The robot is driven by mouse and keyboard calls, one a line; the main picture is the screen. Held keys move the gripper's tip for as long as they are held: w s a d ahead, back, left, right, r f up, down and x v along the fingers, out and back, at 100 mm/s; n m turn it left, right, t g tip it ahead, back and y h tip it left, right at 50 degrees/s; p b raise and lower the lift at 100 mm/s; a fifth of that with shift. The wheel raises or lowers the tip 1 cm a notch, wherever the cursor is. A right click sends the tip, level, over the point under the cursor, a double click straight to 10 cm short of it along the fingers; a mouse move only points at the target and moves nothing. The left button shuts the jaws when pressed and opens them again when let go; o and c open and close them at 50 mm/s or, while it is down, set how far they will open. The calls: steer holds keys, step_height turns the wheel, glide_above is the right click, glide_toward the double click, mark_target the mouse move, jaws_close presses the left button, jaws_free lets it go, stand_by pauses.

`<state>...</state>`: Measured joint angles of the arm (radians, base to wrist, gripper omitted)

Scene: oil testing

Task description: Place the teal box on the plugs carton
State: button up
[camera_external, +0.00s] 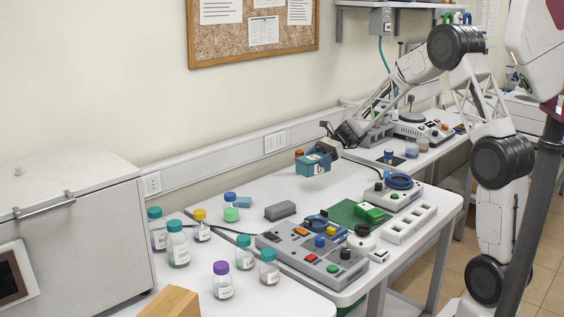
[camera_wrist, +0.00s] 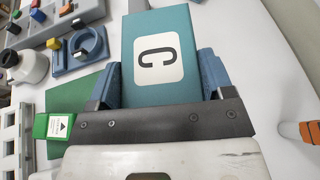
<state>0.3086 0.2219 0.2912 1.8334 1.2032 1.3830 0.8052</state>
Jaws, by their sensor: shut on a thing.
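The teal box (camera_external: 311,166) is held above the far part of the white table in the external view. My gripper (camera_external: 328,152) is shut on it. In the wrist view the teal box (camera_wrist: 183,30) fills the middle, with a white label marked "C" facing the camera, and the blue fingers of my gripper (camera_wrist: 160,84) press on its two sides. I cannot read the word plugs on any carton. A plain brown carton-like block (camera_external: 169,303) stands at the bottom left of the external view, apart from the teal box. I cannot tell whether it is the plugs carton.
A grey control panel (camera_external: 312,254) and several capped bottles (camera_external: 178,250) stand at the front. A green box (camera_external: 370,212) lies on a green mat (camera_external: 345,213). A dark grey block (camera_external: 280,211) lies nearby. An orange-capped item (camera_wrist: 311,132) is near the wrist view's right edge.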

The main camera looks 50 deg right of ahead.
steer(key=s+a+r+n+g, duration=0.1)
steer(key=s+a, duration=0.2)
steer(key=a, duration=1)
steer(key=s+a+r+n+g, duration=0.1)
steer(key=s+a+g, duration=0.1)
steer(key=a, duration=1.2)
steer(key=s+a+r+n+g, duration=0.1)
steer(key=s+a+n, duration=0.15)
steer(key=a, duration=1.05)
steer(key=s+a+r+n+g, duration=0.2)
steer(key=s+a+g, duration=0.1)
steer(key=s+a, duration=2.3)
steer(key=shift+s+a+r+g+h, duration=0.15)
steer(key=shift+s+a+g+h, duration=0.25)
steer(key=shift+a, duration=0.8)
steer(key=shift+w+a, duration=0.1)
glide_above(170, 302)
steer(key=shift+f, duration=0.75)
steer(key=shift+f, duration=1.75)
